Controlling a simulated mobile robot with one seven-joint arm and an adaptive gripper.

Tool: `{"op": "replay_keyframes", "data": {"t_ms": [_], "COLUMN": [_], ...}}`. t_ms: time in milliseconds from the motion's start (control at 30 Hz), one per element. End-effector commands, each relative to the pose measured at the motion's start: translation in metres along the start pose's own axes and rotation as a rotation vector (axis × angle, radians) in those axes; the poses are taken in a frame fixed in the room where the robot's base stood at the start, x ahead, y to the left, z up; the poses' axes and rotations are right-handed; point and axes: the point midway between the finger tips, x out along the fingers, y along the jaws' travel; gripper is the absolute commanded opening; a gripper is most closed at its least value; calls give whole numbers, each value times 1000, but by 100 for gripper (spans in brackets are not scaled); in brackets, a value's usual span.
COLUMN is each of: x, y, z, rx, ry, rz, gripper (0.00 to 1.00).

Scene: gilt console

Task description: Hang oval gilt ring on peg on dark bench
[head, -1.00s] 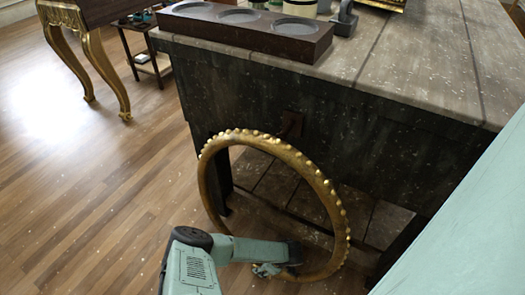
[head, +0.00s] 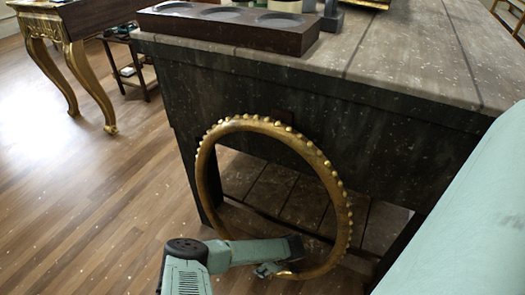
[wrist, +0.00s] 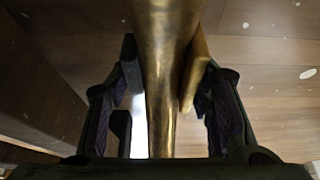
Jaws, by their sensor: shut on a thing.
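The oval gilt ring (head: 204,172), beaded along its outer edge, stands upright in front of the dark bench (head: 390,135) in the head view. My gripper (head: 277,271) is shut on its lower rim. In the wrist view the ring's gold bar (wrist: 172,85) runs between the two dark fingers (wrist: 170,105). The peg (head: 284,116) is a small dark piece on the bench's front face. It shows just behind and above the ring's upper right rim. Its tip is hard to make out, and I cannot tell whether the ring touches it.
A dark tray with round recesses (head: 228,31) lies on the bench top near its edge. A gilt-legged console (head: 70,50) and a small dark side table (head: 130,65) stand at the back left. The wooden floor (head: 90,200) is clear at left.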

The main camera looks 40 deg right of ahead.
Motion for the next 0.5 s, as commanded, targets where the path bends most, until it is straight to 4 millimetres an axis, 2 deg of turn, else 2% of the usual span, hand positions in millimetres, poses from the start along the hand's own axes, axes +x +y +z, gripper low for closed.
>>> {"op": "replay_keyframes", "data": {"t_ms": [500], "x": [3], "y": [29], "z": [0], "rx": [-2], "ry": [3], "rz": [1], "gripper": [0]}}
